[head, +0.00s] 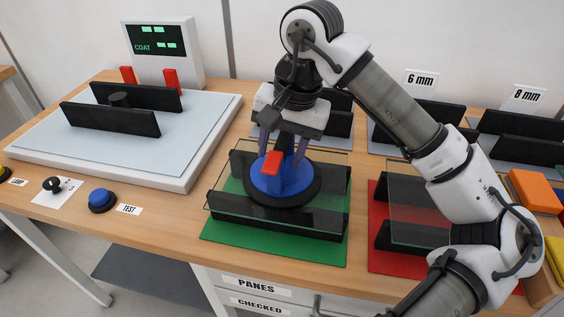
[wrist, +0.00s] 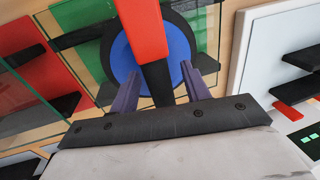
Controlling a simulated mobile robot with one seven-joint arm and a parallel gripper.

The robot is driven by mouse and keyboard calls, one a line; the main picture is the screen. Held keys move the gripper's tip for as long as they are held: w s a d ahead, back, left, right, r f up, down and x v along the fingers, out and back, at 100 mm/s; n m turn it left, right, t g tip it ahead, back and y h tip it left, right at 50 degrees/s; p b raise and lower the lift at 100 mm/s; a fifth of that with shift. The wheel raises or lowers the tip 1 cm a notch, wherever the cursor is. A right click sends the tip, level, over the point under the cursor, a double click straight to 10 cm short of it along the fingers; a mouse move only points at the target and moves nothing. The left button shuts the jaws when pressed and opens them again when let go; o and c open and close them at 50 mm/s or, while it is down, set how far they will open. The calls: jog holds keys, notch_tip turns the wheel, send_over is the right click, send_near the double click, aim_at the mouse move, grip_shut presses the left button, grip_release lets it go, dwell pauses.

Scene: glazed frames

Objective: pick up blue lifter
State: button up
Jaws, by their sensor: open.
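The blue lifter (head: 296,186) is a blue disc in a black ring with an upright grip and a red lever on top. It sits on a glass pane (head: 228,203) that lies across black rails over a green mat (head: 222,245). My gripper (head: 283,152) is open, pointing down over the lifter. In the wrist view the gripper's purple fingers (wrist: 160,75) stand apart on either side of the dark grip, below the red lever (wrist: 141,28). The lifter's blue disc (wrist: 122,62) also shows there, between and beyond the fingers. I cannot tell whether a finger touches the grip.
A red mat (head: 378,255) with another pane on black rails lies to the right, partly behind my arm. At left is a pale platform (head: 60,150) with black rails and a display box (head: 165,50).

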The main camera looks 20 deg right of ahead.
grip_shut()
jog(key=shift+r, duration=0.1)
dwell(1.2)
